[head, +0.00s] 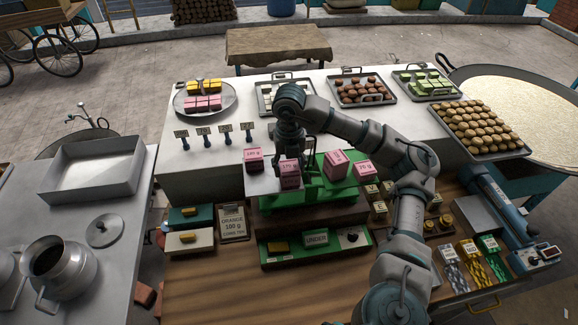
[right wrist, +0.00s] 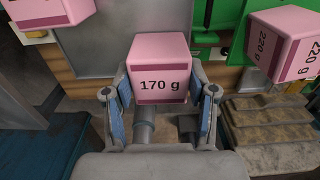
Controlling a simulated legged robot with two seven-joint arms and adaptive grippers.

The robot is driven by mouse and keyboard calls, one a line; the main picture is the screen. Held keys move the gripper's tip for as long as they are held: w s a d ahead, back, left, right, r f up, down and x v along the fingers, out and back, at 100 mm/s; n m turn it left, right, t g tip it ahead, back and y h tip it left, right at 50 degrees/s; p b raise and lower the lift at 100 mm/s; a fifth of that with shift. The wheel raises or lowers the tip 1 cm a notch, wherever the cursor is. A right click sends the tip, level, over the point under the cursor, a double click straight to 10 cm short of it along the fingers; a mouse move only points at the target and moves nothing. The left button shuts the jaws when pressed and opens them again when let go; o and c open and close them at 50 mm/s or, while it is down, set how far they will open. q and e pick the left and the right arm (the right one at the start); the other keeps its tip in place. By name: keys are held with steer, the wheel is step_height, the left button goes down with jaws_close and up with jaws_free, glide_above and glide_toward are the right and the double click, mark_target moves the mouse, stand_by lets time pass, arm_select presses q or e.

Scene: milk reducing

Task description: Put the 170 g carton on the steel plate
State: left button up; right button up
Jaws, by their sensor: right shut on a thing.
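The pink 170 g carton (right wrist: 160,72) is between the two fingers of my right gripper (right wrist: 163,112) in the right wrist view. My right gripper (head: 291,158) is shut on this carton, which also shows in the head view (head: 290,174). The steel plate (head: 262,184) is the grey left pan of the green balance scale. The held carton appears over the plate's right part; I cannot tell whether it touches. Another pink carton (head: 253,157) is at the plate's left back. My left gripper is not in view.
On the scale's right side are two pink cartons, a taller one (head: 335,164) and a smaller one (head: 366,171). In front is a green box with an UNDER sign (head: 316,238). A round tray (head: 228,105) with pink and yellow blocks stands at the back left.

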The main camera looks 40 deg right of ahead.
mark_target(290, 166)
steer(key=o, duration=0.9)
steer(key=shift+f, duration=0.15)
steer(key=o, duration=0.4)
steer(key=shift+d, duration=0.25)
steer(key=shift+r, duration=0.4)
steer(key=r, duration=0.3)
steer(key=shift+a+r, duration=0.2)
step_height(290, 166, up, 8)
steer(key=p, duration=0.4)
steer(key=shift+d, duration=0.1)
